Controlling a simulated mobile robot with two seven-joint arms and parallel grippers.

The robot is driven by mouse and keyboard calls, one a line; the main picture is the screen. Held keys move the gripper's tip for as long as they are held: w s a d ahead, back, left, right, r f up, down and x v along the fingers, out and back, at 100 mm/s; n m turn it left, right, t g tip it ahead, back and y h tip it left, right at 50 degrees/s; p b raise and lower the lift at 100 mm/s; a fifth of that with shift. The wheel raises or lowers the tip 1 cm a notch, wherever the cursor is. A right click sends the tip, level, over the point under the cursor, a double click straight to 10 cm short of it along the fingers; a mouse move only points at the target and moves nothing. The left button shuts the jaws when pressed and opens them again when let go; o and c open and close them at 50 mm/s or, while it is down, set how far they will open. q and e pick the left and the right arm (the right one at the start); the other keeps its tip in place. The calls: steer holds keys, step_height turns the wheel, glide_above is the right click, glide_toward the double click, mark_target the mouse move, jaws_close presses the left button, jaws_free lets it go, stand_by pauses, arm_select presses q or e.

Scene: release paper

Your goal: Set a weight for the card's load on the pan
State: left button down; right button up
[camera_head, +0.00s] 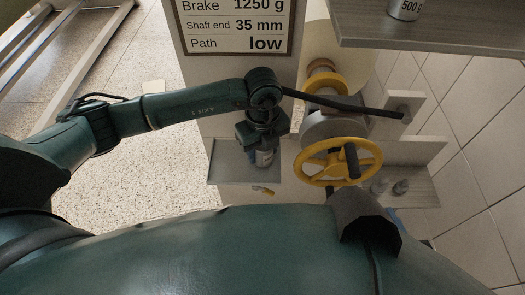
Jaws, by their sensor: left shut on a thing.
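The card (235,27) at the top reads Brake 1250 g, Shaft end 35 mm, Path low. My left arm reaches in from the left, and its gripper (262,143) points down, shut on a small grey cylindrical weight (264,158). The weight is over or at a grey ledge (228,170); I cannot tell whether it touches it. The gripper hides the weight's upper part, and its marking is unreadable. A weight marked 500 g (405,8) stands on the upper right shelf. I cannot clearly pick out the pan. My right gripper is not in view.
A yellow handwheel (338,160) stands right of the gripper, with a dark bar (345,105) above it. A yellow-flanged spool (325,78) is behind. Small grey pieces (400,187) sit on a lower right shelf (422,190). A wooden shelf (440,30) overhangs the upper right.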

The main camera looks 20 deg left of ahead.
arm_select(q)
steer(key=shift+w+f, duration=0.1)
steer(key=shift+f, duration=0.2)
steer(key=shift+f, duration=0.1)
steer(key=c, duration=1.2)
jaws_free()
steer(key=shift+f, duration=0.15)
steer(key=o, duration=0.4)
steer(key=shift+o, duration=0.2)
